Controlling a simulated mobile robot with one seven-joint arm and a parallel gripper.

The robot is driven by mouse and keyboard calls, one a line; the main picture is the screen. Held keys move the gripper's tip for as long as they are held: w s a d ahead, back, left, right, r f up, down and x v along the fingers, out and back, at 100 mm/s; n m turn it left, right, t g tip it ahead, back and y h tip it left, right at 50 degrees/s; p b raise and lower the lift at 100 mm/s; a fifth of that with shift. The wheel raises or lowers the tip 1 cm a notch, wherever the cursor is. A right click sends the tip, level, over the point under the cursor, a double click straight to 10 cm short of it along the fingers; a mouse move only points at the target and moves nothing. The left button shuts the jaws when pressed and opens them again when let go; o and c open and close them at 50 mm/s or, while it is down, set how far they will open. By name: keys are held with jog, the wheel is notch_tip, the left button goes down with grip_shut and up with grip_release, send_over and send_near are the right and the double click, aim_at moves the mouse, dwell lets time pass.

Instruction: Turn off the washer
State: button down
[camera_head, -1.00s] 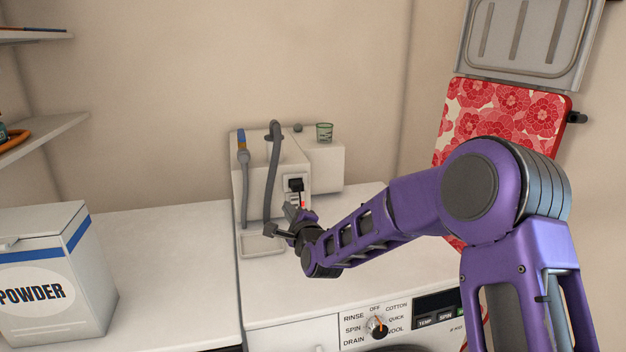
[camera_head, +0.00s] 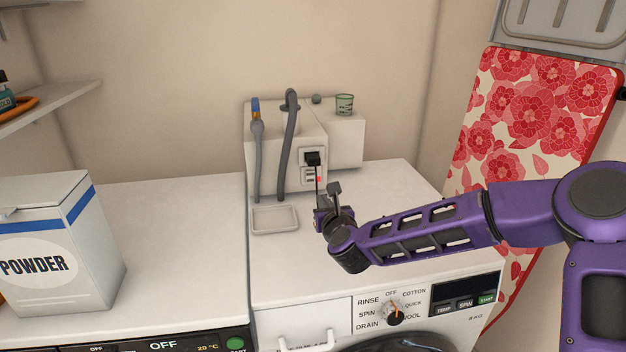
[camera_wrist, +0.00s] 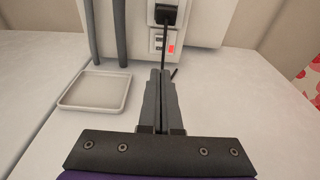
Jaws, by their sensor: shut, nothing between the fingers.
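The washer (camera_head: 330,262) stands at the right, with a white top and a front panel. Its dial (camera_head: 395,311) sits among labels such as RINSE, SPIN, DRAIN, OFF, COTTON and QUICK. A START button (camera_head: 486,300) is beside the display. Behind the top, a wall box carries an outlet with a black plug (camera_head: 313,159) and a small red-lit switch (camera_head: 319,179); in the wrist view the plug (camera_wrist: 165,14) and red switch (camera_wrist: 171,48) are straight ahead. My gripper (camera_head: 322,195) is shut and empty above the washer top, apart from and in front of the outlet. Its fingers (camera_wrist: 162,75) point toward it.
A shallow tray (camera_head: 275,219) lies on the washer top; hoses (camera_head: 287,150) rise beside the outlet. A POWDER box (camera_head: 55,245) stands on the left machine. A floral ironing board (camera_head: 535,120) leans at the right. The front of the washer top is clear.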

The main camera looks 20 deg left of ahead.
send_near(310, 175)
jog(key=x, duration=0.5)
jog(key=shift+d+f, duration=0.1)
jog(key=shift+f, duration=0.1)
jog(key=shift+w+a+r, duration=0.1)
jog(key=shift+w+a, duration=0.3)
jog(key=shift+w, duration=0.25)
jog(key=shift+w+a+r+g+p, duration=0.15)
jog(key=shift+w+r+g+p, duration=0.25)
jog(key=shift+p, duration=0.55)
jog(key=shift+s+f+b, duration=0.15)
jog(key=shift+f+b, duration=0.15)
jog(key=shift+f, duration=0.05)
jog(key=shift+s, duration=0.1)
